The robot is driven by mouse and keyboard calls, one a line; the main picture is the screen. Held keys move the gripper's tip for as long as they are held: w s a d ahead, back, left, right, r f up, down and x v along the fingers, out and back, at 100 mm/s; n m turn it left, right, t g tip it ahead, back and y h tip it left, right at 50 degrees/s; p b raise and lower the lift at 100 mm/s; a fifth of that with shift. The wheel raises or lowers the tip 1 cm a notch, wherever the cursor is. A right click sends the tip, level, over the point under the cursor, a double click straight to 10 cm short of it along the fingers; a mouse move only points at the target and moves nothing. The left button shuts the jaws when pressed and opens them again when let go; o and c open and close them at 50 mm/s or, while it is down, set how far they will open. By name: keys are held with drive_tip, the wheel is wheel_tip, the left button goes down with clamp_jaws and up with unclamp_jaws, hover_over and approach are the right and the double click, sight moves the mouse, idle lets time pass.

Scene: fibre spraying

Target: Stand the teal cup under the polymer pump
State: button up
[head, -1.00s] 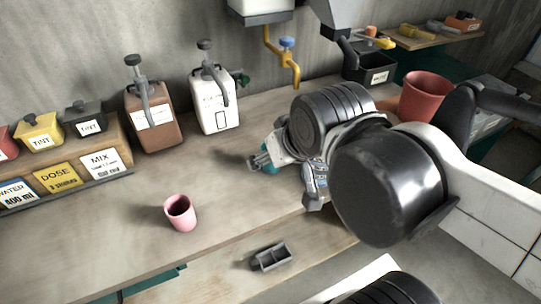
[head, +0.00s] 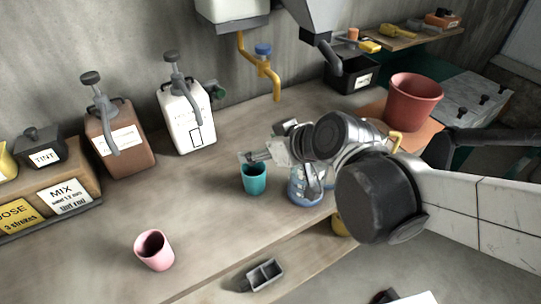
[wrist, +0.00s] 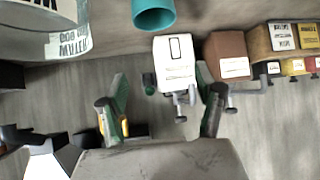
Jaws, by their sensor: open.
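The teal cup (head: 254,179) stands upright on the bench in the head view, to the right of and nearer than the white pump jug (head: 187,118). The jug's main label is too blurred to read. A brown pump jug (head: 121,140) stands to its left. My gripper (head: 262,157) is open and empty by the cup's rim in the head view. In the wrist view my gripper (wrist: 160,108) has its fingers apart with nothing between them. The teal cup (wrist: 153,14) is cut off at the top edge there, outside the fingers. Which jug is the polymer pump is unclear.
A bluish container (head: 306,187) stands right of the cup, partly behind my arm. A pink cup (head: 154,250) stands at the front left and a grey divided tray (head: 263,275) near the front. A yellow tap (head: 262,68) hangs at the back. The bench left of the teal cup is clear.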

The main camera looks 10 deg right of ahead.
drive_tip(key=b, duration=0.3)
approach(247, 169)
drive_tip(key=shift+x, duration=1.2)
drive_tip(key=shift+b+x, duration=0.9)
drive_tip(key=shift+x, duration=2.8)
drive_tip(key=shift+f, duration=0.1)
drive_tip(key=shift+c, duration=0.5)
drive_tip(key=c, duration=1.3)
drive_tip(key=shift+c, duration=0.2)
